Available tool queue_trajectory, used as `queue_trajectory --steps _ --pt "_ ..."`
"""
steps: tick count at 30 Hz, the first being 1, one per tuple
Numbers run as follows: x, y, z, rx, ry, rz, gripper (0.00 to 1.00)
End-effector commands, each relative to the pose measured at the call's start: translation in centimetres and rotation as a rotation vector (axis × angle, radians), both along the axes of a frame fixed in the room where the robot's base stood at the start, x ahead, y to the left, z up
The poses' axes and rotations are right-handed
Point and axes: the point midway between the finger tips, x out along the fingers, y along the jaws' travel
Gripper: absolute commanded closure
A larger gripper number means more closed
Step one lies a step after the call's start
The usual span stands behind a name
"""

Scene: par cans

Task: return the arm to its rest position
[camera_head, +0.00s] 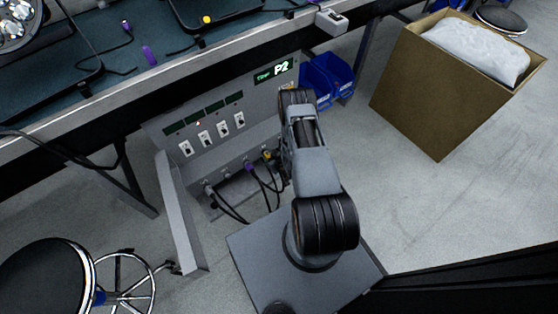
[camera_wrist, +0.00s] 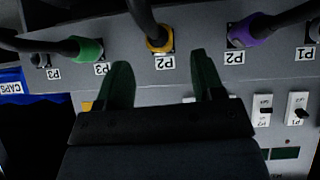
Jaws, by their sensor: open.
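My arm (camera_head: 312,165) stretches from its base toward the front of a grey panel (camera_head: 190,155), and in the head view its wrist hides the gripper. In the wrist view my gripper (camera_wrist: 162,78) is open, with two dark green fingers apart and nothing seen between them. A yellow plug (camera_wrist: 158,38) sits in a socket just beyond the fingertips, above a P2 label. A green plug (camera_wrist: 87,50) is to the left by a P3 label, and a purple plug (camera_wrist: 243,34) is to the right by another P2 label. I cannot tell whether the fingers touch anything.
The panel has a lit display (camera_head: 274,72) reading P2 and several switches (camera_head: 204,138). A grey flap (camera_head: 180,215) sticks out at its left. A workbench (camera_head: 150,90) runs above. Blue bins (camera_head: 328,78), a cardboard box (camera_head: 430,95) and a stool (camera_head: 45,280) stand around.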

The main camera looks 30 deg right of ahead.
Motion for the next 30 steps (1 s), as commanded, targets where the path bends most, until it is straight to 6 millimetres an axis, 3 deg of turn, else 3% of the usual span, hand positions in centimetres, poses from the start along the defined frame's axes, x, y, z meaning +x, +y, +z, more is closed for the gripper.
queue_trajectory --steps 1,6,15,25,28,30 --pt "-0.9 -0.1 1.2 0.001 0.002 -0.003 0.38" --pt "-3.4 -0.3 3.1 0.001 0.002 -0.001 0.38" --pt "-5.9 -0.4 5.1 0.000 0.000 0.001 0.38" --pt "-6.1 -0.5 5.8 -0.003 0.001 0.003 0.38" --pt "-5.0 -0.9 8.1 -0.019 0.013 0.007 0.38" --pt "-3.6 -1.4 11.2 -0.039 0.034 0.011 0.38"
